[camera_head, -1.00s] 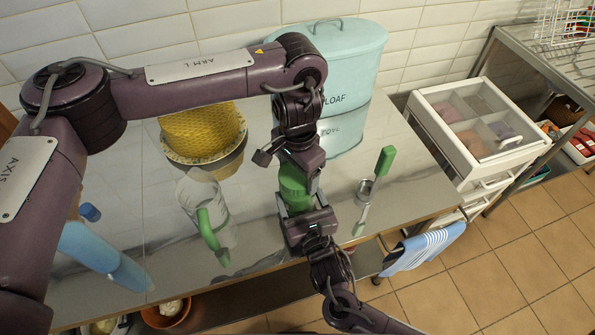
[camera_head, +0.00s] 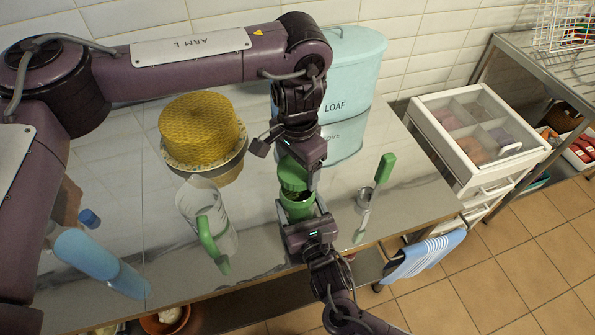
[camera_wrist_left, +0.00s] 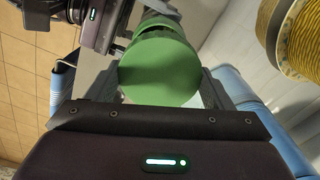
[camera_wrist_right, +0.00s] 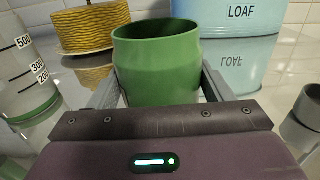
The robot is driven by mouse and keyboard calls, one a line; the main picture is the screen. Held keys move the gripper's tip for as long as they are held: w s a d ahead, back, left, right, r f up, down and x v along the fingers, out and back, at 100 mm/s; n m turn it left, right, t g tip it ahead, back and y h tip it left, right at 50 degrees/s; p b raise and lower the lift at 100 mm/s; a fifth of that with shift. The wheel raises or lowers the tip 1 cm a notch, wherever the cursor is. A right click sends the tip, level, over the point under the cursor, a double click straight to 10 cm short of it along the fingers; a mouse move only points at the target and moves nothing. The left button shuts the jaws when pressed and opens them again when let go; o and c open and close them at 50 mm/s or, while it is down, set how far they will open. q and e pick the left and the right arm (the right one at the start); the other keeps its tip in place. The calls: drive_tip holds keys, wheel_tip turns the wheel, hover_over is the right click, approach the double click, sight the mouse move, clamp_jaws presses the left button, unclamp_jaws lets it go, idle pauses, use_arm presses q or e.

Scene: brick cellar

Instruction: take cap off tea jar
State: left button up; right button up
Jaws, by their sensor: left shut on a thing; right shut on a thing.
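The green tea jar (camera_head: 297,210) stands upright over the counter, its mouth open and its inside dark. My right gripper (camera_head: 304,220) is shut on the jar's body. In the right wrist view the jar (camera_wrist_right: 157,70) sits between the fingers with its open rim on top. My left gripper (camera_head: 297,172) is shut on the green cap (camera_head: 292,175), held just above and behind the jar's mouth. The cap is apart from the rim and looks tilted. In the left wrist view the round cap (camera_wrist_left: 158,72) fills the space between the fingers and hides most of the jar.
A measuring jug (camera_head: 190,205) with a green handle stands left of the jar. A yellow cake (camera_head: 200,130) is behind it, a blue LOAF bin (camera_head: 350,75) at the back.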

drive_tip(key=o, duration=2)
drive_tip(key=shift+c, duration=0.2)
